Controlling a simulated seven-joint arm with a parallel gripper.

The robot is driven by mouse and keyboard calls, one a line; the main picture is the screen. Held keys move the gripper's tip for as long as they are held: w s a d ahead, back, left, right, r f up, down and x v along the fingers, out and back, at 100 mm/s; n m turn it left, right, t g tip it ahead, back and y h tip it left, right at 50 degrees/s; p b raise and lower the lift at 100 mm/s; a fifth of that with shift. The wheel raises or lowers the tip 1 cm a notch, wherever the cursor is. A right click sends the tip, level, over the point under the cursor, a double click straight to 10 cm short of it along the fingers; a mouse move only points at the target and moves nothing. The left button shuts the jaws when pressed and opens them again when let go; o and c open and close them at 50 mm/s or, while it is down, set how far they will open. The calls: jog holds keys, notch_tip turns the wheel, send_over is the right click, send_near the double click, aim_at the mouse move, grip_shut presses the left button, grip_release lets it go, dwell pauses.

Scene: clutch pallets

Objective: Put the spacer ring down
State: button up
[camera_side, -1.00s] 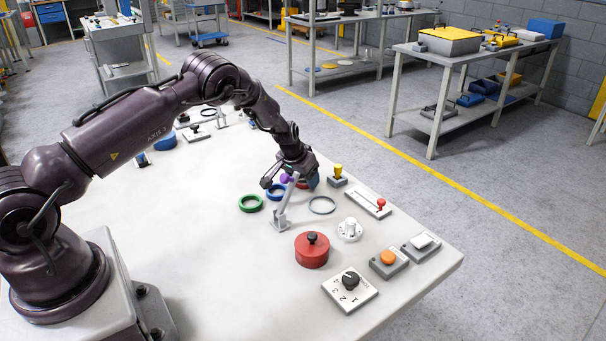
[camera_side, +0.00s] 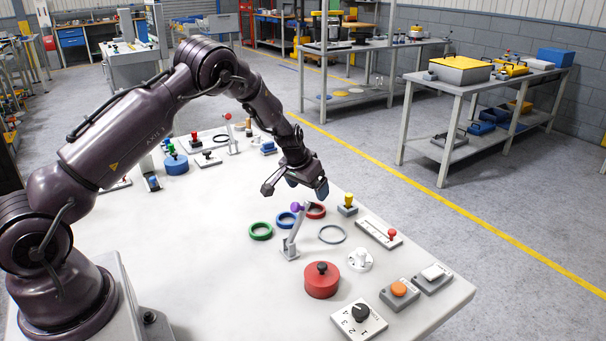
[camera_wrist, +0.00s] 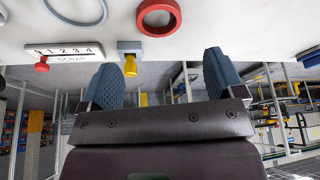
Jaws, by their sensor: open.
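A red ring (camera_side: 317,216) lies flat on the white table, just behind the purple-tipped lever; it also shows at the top of the wrist view (camera_wrist: 159,33). A blue ring (camera_side: 280,226) and a green ring (camera_side: 261,238) lie flat to its left. A thin grey ring (camera_side: 332,243) lies nearer the front; part of it shows in the wrist view (camera_wrist: 88,23). Which of these is the spacer ring, I cannot tell. My gripper (camera_side: 295,190) is open and empty, raised above the table near the red ring. Its two blue pads stand well apart in the wrist view (camera_wrist: 160,68).
The purple-tipped lever (camera_side: 292,240) stands beside the rings. A yellow-topped button (camera_side: 347,207), a slider with a red knob (camera_side: 380,233) and a red lidded pot (camera_side: 321,283) are close by. The table's middle left is clear.

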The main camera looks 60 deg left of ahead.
jog(key=s+d+r+h, duration=0.1)
jog(key=s+d+r, duration=0.3)
jog(key=r, duration=0.4)
jog(key=s+d+r+m, duration=0.1)
jog(key=s+d+r, duration=0.4)
jog(key=r, duration=0.3)
jog(key=s+d+r+h, duration=0.1)
jog(key=s+d+r, duration=0.3)
jog(key=r, duration=0.4)
jog(key=s+d+r+m, duration=0.1)
jog(key=s+d, duration=0.2)
jog(key=s, duration=0.6)
jog(key=s+d+r+m+t, duration=0.1)
jog(key=s+d+r, duration=0.1)
jog(key=s, duration=0.8)
jog(key=shift+s+d+y, duration=0.25)
jog(key=shift+d+y, duration=0.05)
jog(key=shift+d, duration=0.25)
